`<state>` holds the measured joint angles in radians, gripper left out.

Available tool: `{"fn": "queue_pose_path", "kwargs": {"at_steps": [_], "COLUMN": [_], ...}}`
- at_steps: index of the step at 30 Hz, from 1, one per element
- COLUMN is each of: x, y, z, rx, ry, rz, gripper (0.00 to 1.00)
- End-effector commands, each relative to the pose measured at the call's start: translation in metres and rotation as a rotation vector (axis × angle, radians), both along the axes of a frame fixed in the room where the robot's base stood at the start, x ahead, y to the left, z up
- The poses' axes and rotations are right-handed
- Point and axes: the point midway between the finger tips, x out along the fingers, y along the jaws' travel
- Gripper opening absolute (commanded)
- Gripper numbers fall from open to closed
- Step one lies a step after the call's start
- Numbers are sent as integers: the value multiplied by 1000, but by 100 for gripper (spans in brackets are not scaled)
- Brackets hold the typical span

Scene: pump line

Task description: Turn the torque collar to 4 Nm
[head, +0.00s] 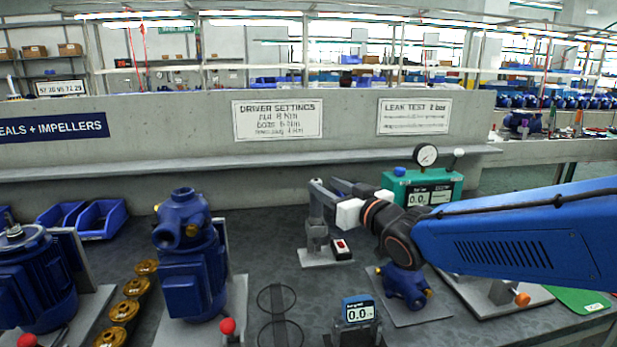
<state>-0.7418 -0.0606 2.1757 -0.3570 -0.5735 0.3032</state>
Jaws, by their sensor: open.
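My gripper (325,184) reaches in from the right, with its dark fingers spread. It is open, with nothing visible held between the fingers. A grey upright post (316,232) stands on a light base plate directly below and behind the fingertips. The fingers overlap its top in this view, so I cannot tell whether they touch it. A torque collar cannot be made out; the post's top is partly hidden by my gripper.
A blue pump (190,260) stands at left, with brass parts (138,287) beside it. A teal gauge box (422,190) is behind my arm, and a small blue pump body (405,288) is below it. A wall sign (277,120) lists driver settings.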

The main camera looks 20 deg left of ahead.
Motion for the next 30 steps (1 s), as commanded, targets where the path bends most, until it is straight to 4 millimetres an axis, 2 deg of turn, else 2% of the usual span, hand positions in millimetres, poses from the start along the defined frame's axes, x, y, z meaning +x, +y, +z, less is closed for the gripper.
{"fn": "queue_pose_path", "kwargs": {"at_steps": [9, 15, 21, 30], "x": [31, 46, 52, 53], "y": [42, 62, 70, 71], "z": [-1, -1, 0, 0], "rx": [0, -2, 0, 0], "ry": [1, 1, 0, 1], "rz": [0, 1, 0, 0], "gripper": [41, 41, 41, 41]}}
